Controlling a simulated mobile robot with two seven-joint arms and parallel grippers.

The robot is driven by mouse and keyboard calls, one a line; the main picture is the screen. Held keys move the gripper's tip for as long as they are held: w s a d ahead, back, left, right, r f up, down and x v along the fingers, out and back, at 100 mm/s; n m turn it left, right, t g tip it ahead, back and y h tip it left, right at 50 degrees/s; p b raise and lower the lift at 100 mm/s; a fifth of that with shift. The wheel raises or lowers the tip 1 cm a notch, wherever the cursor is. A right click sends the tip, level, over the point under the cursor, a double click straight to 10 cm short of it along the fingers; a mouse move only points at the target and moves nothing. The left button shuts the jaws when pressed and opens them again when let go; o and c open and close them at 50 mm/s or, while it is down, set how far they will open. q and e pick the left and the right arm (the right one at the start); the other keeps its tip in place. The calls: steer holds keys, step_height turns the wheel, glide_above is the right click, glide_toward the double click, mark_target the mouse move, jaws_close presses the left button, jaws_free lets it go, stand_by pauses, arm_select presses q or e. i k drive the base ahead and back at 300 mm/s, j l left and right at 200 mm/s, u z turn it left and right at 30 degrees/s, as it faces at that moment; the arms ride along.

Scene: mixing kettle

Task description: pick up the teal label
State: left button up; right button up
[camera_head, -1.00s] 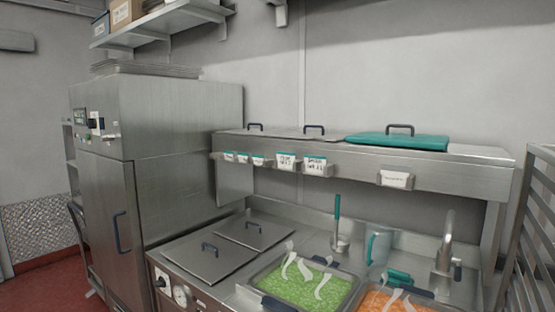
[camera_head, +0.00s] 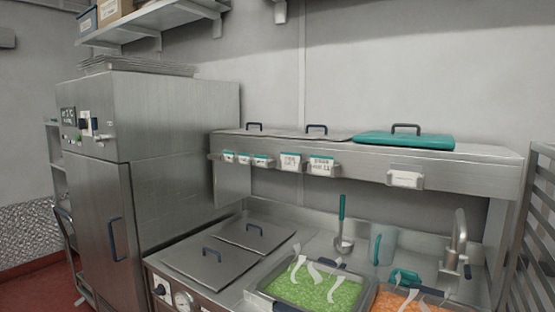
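Several white labels with teal top edges hang in holders along the front edge of the steel overshelf (camera_head: 463,165). The larger two are one label (camera_head: 290,162) and another label (camera_head: 321,166) to its right, both with dark writing too small to read. Smaller ones sit to their left, including a small label (camera_head: 245,159). A separate whitish label (camera_head: 405,179) sits in a holder farther right and shows no clear teal. I cannot tell which one is the teal label. Neither of my grippers is in view.
Below the shelf are a pan of green food (camera_head: 315,287), a pan of orange food (camera_head: 405,303), a teal-handled ladle (camera_head: 342,225), a jug (camera_head: 385,245) and a faucet (camera_head: 460,240). A teal lid (camera_head: 405,141) lies on the shelf. A tall steel cabinet (camera_head: 165,150) stands left.

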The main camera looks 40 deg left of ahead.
mark_target(243, 157)
steer(key=k+j+z, duration=0.1)
steer(key=j+z, duration=0.2)
steer(key=k+j+z, duration=0.3)
steer(key=j, duration=0.2)
steer(key=k+j, duration=0.15)
steer(key=j, duration=0.25)
steer(key=k+j+z, duration=0.15)
steer(key=j, duration=0.25)
steer(key=k+j, duration=0.25)
steer(key=j, duration=0.15)
steer(key=k+j+z, duration=0.1)
steer(key=j, duration=0.25)
steer(key=k+j, duration=0.05)
